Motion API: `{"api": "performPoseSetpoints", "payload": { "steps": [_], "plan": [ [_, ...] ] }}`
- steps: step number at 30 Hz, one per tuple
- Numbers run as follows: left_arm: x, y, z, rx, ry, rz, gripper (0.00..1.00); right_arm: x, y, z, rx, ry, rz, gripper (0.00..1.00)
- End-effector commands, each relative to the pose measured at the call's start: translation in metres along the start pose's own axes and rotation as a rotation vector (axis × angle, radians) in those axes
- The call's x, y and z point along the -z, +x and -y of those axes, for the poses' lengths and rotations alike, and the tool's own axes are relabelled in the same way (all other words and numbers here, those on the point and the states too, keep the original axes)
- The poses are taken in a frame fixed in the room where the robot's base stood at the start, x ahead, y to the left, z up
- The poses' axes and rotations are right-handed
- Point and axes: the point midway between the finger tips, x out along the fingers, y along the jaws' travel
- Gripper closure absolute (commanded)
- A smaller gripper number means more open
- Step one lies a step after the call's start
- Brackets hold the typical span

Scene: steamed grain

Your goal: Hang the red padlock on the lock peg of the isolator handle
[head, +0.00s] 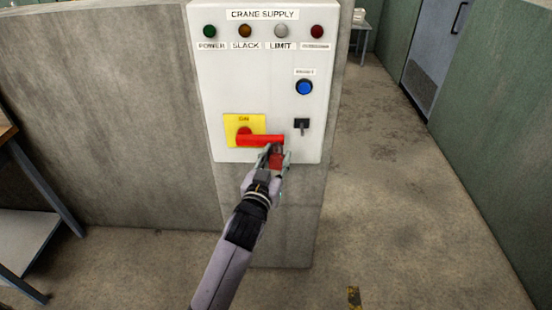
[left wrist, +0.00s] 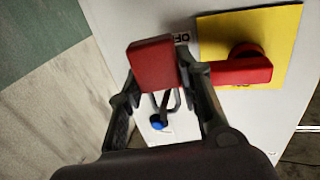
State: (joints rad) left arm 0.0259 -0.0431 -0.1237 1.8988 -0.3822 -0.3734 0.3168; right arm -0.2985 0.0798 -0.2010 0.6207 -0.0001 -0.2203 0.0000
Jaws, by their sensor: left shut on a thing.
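The red padlock (left wrist: 152,63) is held between the fingers of my left gripper (left wrist: 162,90), which is shut on it. Its metal shackle (left wrist: 166,103) shows below the body in the left wrist view. In the head view the padlock (head: 277,161) is at my left gripper (head: 274,154), just under the end of the red isolator handle (head: 262,140). The handle lies level on its yellow plate (head: 232,122) and also shows in the left wrist view (left wrist: 240,71). I cannot make out the lock peg, or whether the shackle touches it. My right gripper is out of view.
The white panel (head: 250,80) carries several lamps, a blue button (head: 304,87) and a black switch (head: 302,124) close right of the handle. It is on a concrete pillar (head: 285,220). A table (head: 25,235) stands at left. Floor at right is open.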

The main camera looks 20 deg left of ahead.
Motion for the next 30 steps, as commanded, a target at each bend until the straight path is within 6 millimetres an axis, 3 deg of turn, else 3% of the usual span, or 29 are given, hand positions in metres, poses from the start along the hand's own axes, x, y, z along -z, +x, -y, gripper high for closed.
{"api": "performPoseSetpoints", "payload": {
  "steps": [8, 9, 19, 30],
  "plan": [
    [-0.0068, 0.0007, 0.0024, 0.005, -0.001, 0.017, 0.98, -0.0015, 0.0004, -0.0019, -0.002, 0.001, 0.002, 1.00],
    [-0.0069, 0.0007, 0.0025, 0.005, -0.001, 0.017, 0.67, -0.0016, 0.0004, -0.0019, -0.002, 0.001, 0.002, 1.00],
    [-0.0062, 0.0004, 0.0015, 0.003, -0.001, 0.015, 0.45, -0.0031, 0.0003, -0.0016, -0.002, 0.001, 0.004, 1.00],
    [-0.0042, -0.0035, 0.0008, 0.002, -0.001, 0.010, 0.44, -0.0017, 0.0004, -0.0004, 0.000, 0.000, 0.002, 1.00]
  ]
}}
